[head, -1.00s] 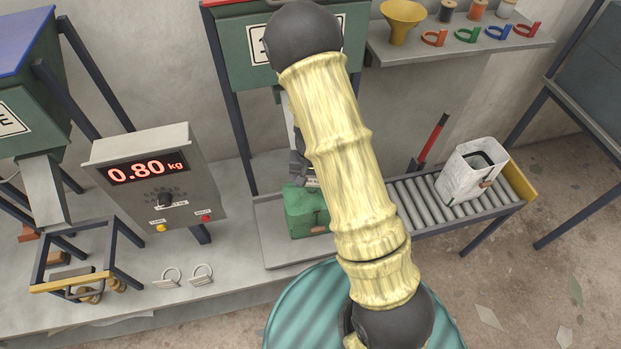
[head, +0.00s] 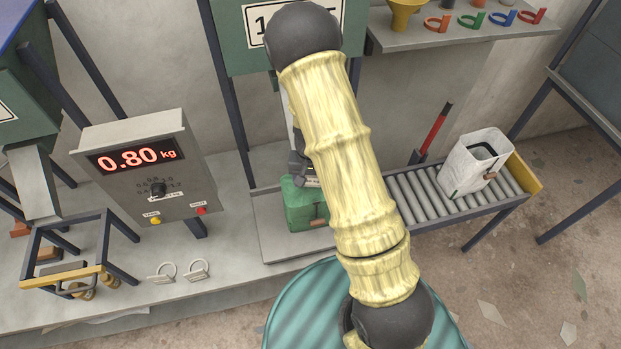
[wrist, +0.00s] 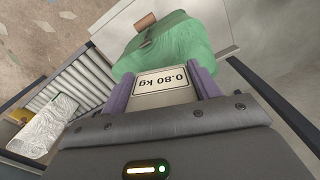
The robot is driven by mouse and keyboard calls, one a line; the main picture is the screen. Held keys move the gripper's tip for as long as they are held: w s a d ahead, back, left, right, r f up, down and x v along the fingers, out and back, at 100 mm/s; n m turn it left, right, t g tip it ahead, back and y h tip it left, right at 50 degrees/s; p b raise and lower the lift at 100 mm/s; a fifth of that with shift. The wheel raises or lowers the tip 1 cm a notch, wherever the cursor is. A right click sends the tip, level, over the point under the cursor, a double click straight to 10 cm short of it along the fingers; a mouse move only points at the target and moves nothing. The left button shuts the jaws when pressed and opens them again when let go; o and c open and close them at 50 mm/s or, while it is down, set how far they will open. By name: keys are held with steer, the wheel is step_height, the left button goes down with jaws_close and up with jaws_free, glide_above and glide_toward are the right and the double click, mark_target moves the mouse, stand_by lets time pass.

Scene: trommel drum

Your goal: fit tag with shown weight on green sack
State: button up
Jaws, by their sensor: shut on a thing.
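The green sack (head: 304,207) stands on the grey scale platform (head: 268,232), partly hidden behind my arm. It fills the top of the wrist view (wrist: 168,46), with a brown patch on it. My gripper (wrist: 165,82) is shut on a pale tag (wrist: 163,86) reading 0.80 kg, upside down in the wrist view. The tag is against or very close to the sack; I cannot tell whether it is attached. The control box display (head: 137,159) reads 0.80 kg. Two loose tags with rings (head: 162,272) (head: 198,270) lie on the bench.
A white sack (head: 475,163) sits on the roller conveyor (head: 433,198) to the right. A red-handled tool (head: 436,130) leans behind it. A shelf (head: 470,34) holds a yellow funnel (head: 405,13) and coloured clamps. A teal drum (head: 318,310) stands in front.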

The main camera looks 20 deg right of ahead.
steer(key=shift+f+b, duration=0.6)
steer(key=shift+f, duration=0.35)
steer(key=o, duration=1)
steer(key=shift+o, duration=0.2)
step_height(320, 180, up, 17)
steer(key=b, duration=0.1)
steer(key=shift+r, duration=0.2)
